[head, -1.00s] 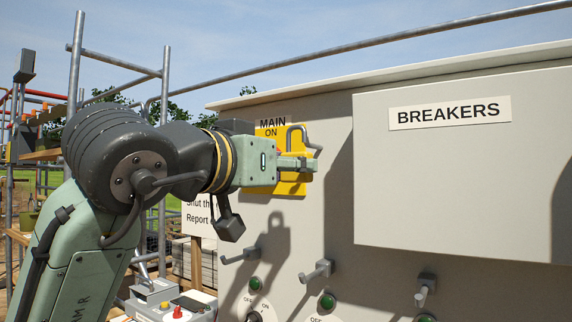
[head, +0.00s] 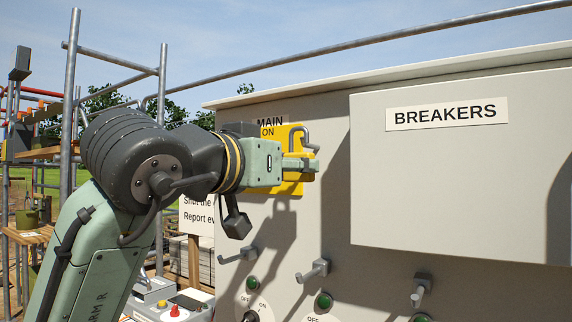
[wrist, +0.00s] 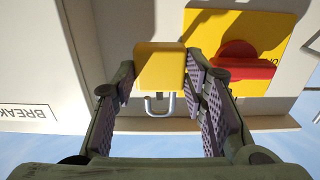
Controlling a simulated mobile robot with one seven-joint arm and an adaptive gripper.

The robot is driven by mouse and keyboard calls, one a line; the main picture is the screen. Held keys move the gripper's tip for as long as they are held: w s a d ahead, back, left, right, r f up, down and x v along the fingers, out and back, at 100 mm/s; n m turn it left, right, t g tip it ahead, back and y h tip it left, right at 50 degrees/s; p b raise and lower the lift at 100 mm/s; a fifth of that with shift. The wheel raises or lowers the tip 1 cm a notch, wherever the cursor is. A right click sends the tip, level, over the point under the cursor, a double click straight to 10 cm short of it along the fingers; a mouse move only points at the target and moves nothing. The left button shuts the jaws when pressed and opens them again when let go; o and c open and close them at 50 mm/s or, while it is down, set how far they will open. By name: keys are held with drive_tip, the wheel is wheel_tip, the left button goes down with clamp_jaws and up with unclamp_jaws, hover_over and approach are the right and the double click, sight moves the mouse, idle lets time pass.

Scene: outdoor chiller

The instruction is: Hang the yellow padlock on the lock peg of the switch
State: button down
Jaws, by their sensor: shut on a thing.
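My gripper (head: 302,164) is shut on the yellow padlock (wrist: 158,68), which sits between the two fingertips in the wrist view. Its metal shackle (wrist: 158,105) is a bare hook and looks open at one end. In the head view the shackle stands up above the jaws, and part of the yellow body (head: 308,177) shows below them. The MAIN switch has a yellow plate (head: 268,130) behind my gripper. Its red handle (wrist: 243,62) shows right of the fingers in the wrist view. I cannot make out the lock peg; nothing clearly hangs on it.
The grey cabinet front carries a raised BREAKERS box (head: 450,180) to the right of my gripper. Grey pegs stick out lower down, at left (head: 238,254), middle (head: 313,270) and right (head: 421,289). Scaffold poles (head: 72,90) stand at the left.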

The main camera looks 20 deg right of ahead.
sight(295, 174)
drive_tip(key=shift+p+x, duration=0.3)
drive_tip(key=shift+x, duration=1.35)
drive_tip(key=shift+f+b, duration=0.4)
drive_tip(key=shift+f, duration=0.2)
drive_tip(key=c, duration=0.9)
unclamp_jaws()
drive_tip(key=shift+o, duration=0.5)
drive_tip(key=o, duration=0.4)
